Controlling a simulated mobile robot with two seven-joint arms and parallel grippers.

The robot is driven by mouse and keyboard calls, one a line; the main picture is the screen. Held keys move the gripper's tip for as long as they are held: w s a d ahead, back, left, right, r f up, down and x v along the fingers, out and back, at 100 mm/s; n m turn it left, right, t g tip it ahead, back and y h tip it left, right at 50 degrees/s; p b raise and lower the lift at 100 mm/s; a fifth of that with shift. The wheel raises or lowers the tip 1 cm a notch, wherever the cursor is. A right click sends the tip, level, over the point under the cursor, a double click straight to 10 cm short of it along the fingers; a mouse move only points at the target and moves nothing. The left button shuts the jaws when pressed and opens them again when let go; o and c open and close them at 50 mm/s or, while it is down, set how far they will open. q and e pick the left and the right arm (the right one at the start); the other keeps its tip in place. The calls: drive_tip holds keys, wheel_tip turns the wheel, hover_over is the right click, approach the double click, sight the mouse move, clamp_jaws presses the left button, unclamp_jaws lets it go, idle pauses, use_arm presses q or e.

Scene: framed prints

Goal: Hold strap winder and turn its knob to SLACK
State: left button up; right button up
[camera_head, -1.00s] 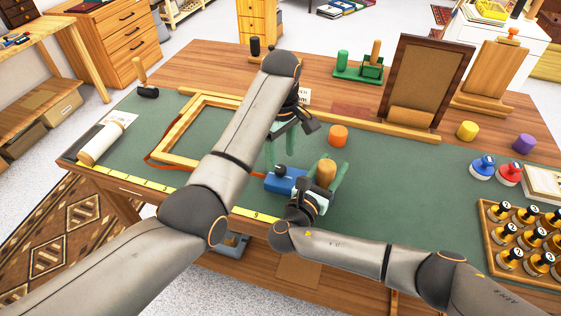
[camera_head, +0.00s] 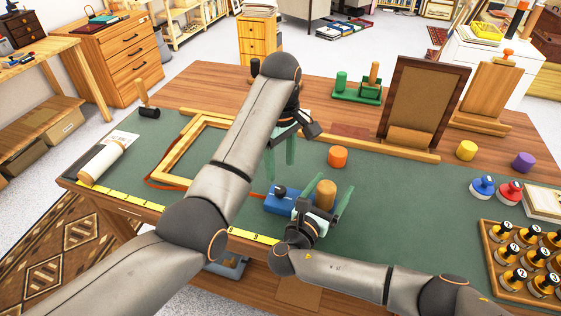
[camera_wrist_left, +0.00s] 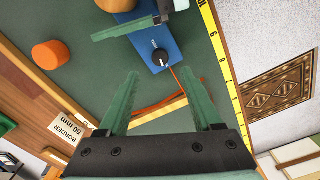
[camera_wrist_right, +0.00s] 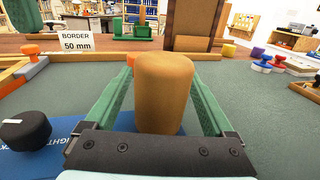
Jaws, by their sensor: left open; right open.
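The strap winder (camera_head: 281,202) is a blue block on the green mat, with an upright wooden handle (camera_head: 326,195) and a black knob (camera_head: 280,191). My right gripper (camera_head: 333,183) is open with the handle between its fingers. The right wrist view shows the handle (camera_wrist_right: 163,92) upright there; I cannot tell whether either finger touches it. My left gripper (camera_head: 280,172) is open and empty above the mat, behind the winder. In the left wrist view the knob (camera_wrist_left: 160,57) appears just beyond its fingertips, with a white pointer mark. Lettering by the knob is partly hidden.
A wooden frame (camera_head: 168,163) with a red strap lies left of the winder. An orange cylinder (camera_head: 338,156) stands behind it. A yellow ruler (camera_head: 252,236) runs along the front edge. A tray of stamps (camera_head: 489,258) stands at right. The mat right of the winder is clear.

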drive_tip(key=shift+s, duration=0.1)
drive_tip(key=v, duration=1.2)
drive_tip(key=shift+f, duration=0.1)
